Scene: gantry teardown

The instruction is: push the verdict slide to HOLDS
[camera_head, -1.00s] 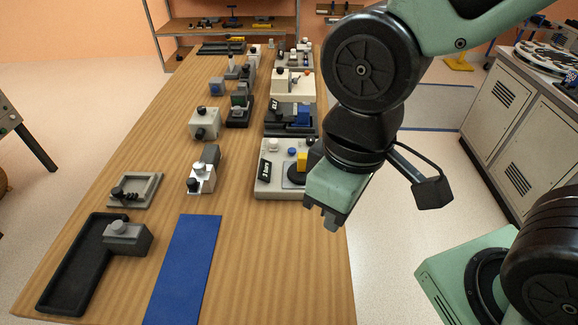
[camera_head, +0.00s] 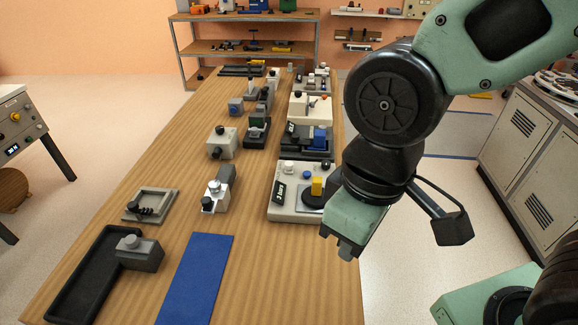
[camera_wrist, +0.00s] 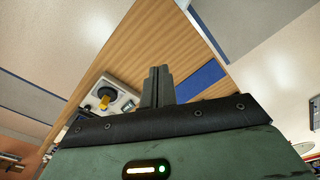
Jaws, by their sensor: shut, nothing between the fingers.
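My gripper (camera_head: 348,250) is shut and empty, above the right edge of the wooden table. In the wrist view its two fingers (camera_wrist: 158,85) are together, pointing at the table. I cannot pick out a slide marked HOLDS; no such lettering is readable in either view. The nearest station is a pale box (camera_head: 284,213) with a black display, a yellow block (camera_head: 317,186) and a dark round disc, left of my gripper. It also shows in the wrist view (camera_wrist: 122,101), left of the fingers. My gripper appears apart from it. My wrist hides part of its right side.
The wooden table (camera_head: 255,270) holds a blue mat (camera_head: 196,278), a black tray (camera_head: 80,280) with a grey block (camera_head: 139,254), and several fixtures farther back. A metal shelf (camera_head: 245,47) stands behind. Grey cabinets (camera_head: 520,120) stand right, with open floor between.

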